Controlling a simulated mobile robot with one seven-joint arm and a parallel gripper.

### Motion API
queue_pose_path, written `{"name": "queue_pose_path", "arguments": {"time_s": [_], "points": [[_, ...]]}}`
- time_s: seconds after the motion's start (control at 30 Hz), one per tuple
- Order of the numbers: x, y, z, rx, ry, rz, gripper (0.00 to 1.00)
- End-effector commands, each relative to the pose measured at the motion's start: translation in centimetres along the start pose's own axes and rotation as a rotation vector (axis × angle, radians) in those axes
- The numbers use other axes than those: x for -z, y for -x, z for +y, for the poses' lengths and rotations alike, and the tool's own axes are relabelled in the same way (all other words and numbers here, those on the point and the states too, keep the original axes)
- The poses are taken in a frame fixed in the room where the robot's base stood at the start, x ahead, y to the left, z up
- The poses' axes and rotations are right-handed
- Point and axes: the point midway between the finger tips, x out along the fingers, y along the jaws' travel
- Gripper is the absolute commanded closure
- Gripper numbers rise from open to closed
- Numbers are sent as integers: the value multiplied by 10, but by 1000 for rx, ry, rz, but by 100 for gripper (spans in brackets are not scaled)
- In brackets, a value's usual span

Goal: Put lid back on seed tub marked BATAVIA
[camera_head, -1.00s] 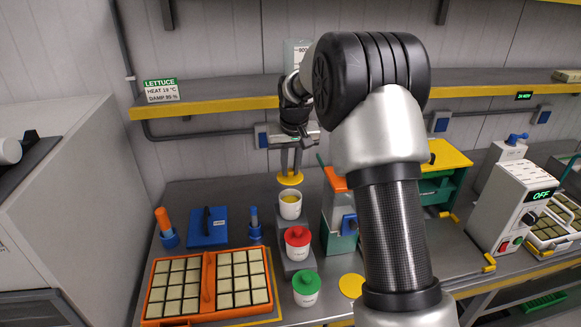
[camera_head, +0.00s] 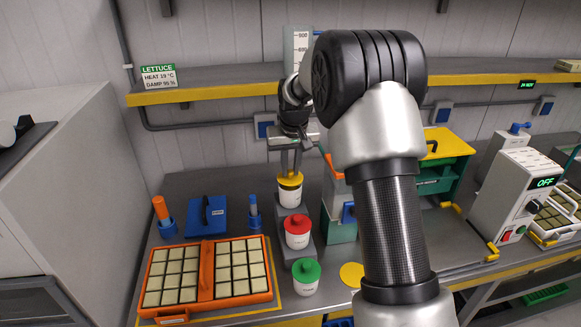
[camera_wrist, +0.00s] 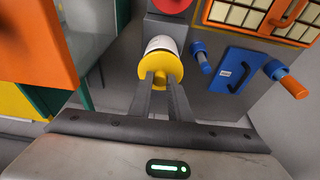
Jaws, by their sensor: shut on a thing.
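My gripper (camera_head: 291,171) is shut on the yellow lid (camera_head: 290,180). The lid sits on or just at the mouth of a white tub (camera_head: 290,196), the rearmost in a row of tubs; I cannot tell whether it is fully seated. In the wrist view the yellow lid (camera_wrist: 160,70) lies between my fingertips, over the white tub (camera_wrist: 160,43). A red-lidded tub (camera_head: 297,231) and a green-lidded tub (camera_head: 306,276) stand in front of it. The tub's marking is not readable.
A teal and orange box (camera_head: 339,215) stands close right of the tubs. A yellow disc (camera_head: 352,274) lies right of the green-lidded tub.

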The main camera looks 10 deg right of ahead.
Motion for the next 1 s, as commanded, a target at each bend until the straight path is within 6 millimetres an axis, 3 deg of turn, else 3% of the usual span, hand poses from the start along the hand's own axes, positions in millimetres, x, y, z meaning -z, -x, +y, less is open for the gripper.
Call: {"name": "queue_pose_path", "arguments": {"time_s": [1.0], "points": [[-5, -18, 0, 0, 0, 1, 100]]}}
